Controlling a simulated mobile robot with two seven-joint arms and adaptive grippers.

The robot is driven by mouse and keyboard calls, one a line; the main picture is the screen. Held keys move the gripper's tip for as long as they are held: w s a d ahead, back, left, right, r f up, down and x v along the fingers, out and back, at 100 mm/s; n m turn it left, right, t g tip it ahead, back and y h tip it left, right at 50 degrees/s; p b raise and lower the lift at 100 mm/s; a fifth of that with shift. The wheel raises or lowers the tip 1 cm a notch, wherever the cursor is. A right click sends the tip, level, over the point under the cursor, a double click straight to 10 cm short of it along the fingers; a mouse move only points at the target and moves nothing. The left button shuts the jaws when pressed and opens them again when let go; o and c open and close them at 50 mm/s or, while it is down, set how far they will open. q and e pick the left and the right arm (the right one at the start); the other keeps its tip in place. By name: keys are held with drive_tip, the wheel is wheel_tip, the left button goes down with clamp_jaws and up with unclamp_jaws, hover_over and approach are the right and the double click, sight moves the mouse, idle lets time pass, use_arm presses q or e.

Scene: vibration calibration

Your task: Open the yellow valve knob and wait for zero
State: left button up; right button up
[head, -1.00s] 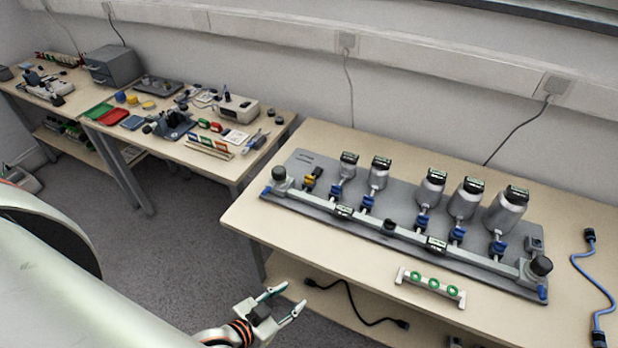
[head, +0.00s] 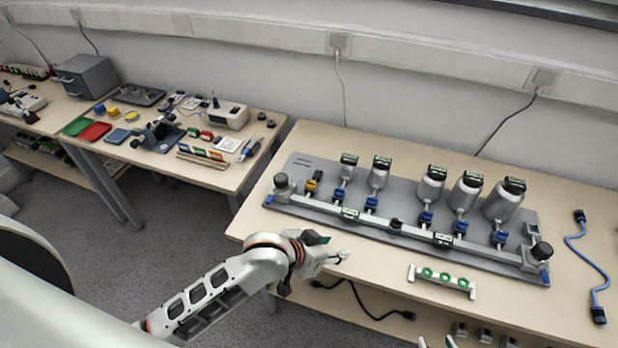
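The yellow valve knob (head: 310,186) is small and sits at the left end of the grey manifold board (head: 305,165) on the right-hand table. A small dark part stands just behind it. My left gripper (head: 343,257) is over the table's front edge, in front of and to the right of the knob and apart from it. It is seen nearly edge-on, so its finger gap is unclear. Two pale fingertips of my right gripper (head: 436,342) show apart at the bottom edge. Small dark displays (head: 349,214) sit on the manifold pipe; their readings are too small to tell.
Several grey cylinders (head: 431,186) with blue valves (head: 371,203) line the board. A white rack with green rings (head: 441,282) stands near the front edge. A blue cable (head: 584,256) lies at right. Bare tabletop lies between the rack and my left gripper.

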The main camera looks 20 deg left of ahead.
sight(311, 181)
use_arm(q)
drive_tip(key=shift+g, duration=0.6)
drive_tip(key=w+d, duration=0.1)
drive_tip(key=w+d+r, duration=0.1)
drive_tip(key=w, duration=0.1)
drive_tip(key=shift+w+d+r, duration=0.15)
drive_tip(key=shift+r, duration=0.05)
drive_tip(key=shift+n+g+y, duration=0.3)
drive_tip(key=shift+n+g, duration=0.1)
drive_tip(key=shift+g, duration=0.2)
drive_tip(key=w, duration=0.2)
drive_tip(key=w+a+r, duration=0.1)
drive_tip(key=shift+w+p, duration=0.3)
drive_tip(key=shift+w, duration=0.1)
drive_tip(key=w+a+r+n+g+y, duration=0.1)
drive_tip(key=w+a+r+n+y, duration=0.4)
drive_tip(key=w+a, duration=0.6)
drive_tip(key=shift+m+h, duration=0.4)
drive_tip(key=shift+h, duration=0.1)
drive_tip(key=shift+w+a+f+p, duration=0.15)
drive_tip(key=shift+a+f, duration=0.25)
drive_tip(key=shift+f, duration=0.6)
drive_tip(key=shift+w+a+f+p, duration=0.1)
drive_tip(key=shift+w+a+f, duration=0.2)
drive_tip(key=shift+f, duration=0.7)
drive_tip(key=shift+w+a+f+p, duration=0.15)
drive_tip(key=shift+a+f, duration=0.3)
drive_tip(key=shift+f, duration=0.55)
clamp_jaws()
